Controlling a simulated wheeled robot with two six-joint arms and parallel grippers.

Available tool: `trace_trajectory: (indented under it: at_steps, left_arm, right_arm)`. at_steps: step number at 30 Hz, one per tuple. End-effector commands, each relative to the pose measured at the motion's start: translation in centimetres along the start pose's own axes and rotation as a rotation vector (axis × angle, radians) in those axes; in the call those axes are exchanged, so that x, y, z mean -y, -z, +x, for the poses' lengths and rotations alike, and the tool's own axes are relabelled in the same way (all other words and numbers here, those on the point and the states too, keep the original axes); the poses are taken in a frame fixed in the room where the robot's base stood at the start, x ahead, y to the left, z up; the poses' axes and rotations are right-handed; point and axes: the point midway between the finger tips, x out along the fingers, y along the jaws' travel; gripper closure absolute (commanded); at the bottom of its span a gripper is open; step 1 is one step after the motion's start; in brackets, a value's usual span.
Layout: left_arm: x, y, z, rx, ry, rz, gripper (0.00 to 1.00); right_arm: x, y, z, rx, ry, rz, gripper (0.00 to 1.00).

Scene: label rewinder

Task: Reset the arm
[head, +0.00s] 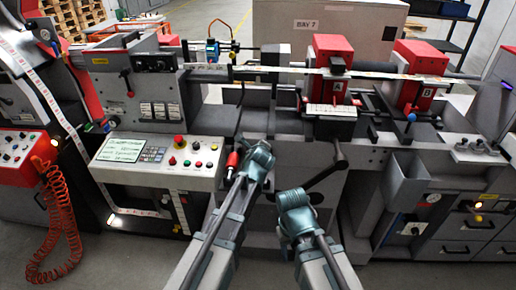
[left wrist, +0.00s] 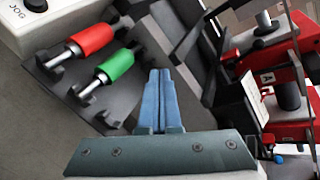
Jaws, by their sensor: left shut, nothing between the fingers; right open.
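My left gripper (head: 258,160) is in front of the machine's middle in the head view, just right of a red-handled tool (head: 232,160). In the left wrist view its blue fingers (left wrist: 158,98) are together with nothing between them. There the red-handled tool (left wrist: 93,40) and a green-handled tool (left wrist: 116,65) sit in a dark holder, left of the fingers and apart from them. The green one cannot be made out in the head view. My right gripper (head: 294,200) is lower and further right, in front of the grey cabinet, open; its fingertips are hard to make out.
The label machine's control panel (head: 155,157) is on the left. Red unit A (head: 328,52) and red unit B (head: 418,62) stand at the right. A dark crank lever (head: 338,160) sticks out near my right gripper. A red coiled cable (head: 62,205) hangs far left.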

Motion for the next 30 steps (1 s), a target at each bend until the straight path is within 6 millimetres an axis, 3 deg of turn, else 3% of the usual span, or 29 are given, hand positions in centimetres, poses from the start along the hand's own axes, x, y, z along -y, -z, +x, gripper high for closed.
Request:
trace_trajectory:
  at_steps: [14,17,20,23,30]
  left_arm:
    - [-0.1,0.0,-0.1,-0.001,-0.004,-0.008,1.0]
    - [-1.2,0.5,-0.7,-0.012,-0.042,-0.078,1.0]
    - [-4.1,1.9,-2.5,-0.033,-0.149,-0.263,1.0]
    - [-8.3,4.1,-5.6,-0.039,-0.322,-0.536,1.0]
    - [-17.4,9.6,-15.1,0.104,-0.785,-1.135,1.0]
  right_arm:
    - [0.0,0.0,0.0,0.0,0.0,0.0,0.5]
    - [0.0,0.0,0.0,0.0,0.0,0.0,0.5]
    - [0.0,0.0,0.0,0.0,0.0,0.0,0.5]
    - [0.0,0.0,0.0,0.0,0.0,0.0,0.5]
    - [0.0,0.0,0.0,0.0,0.0,0.0,0.5]
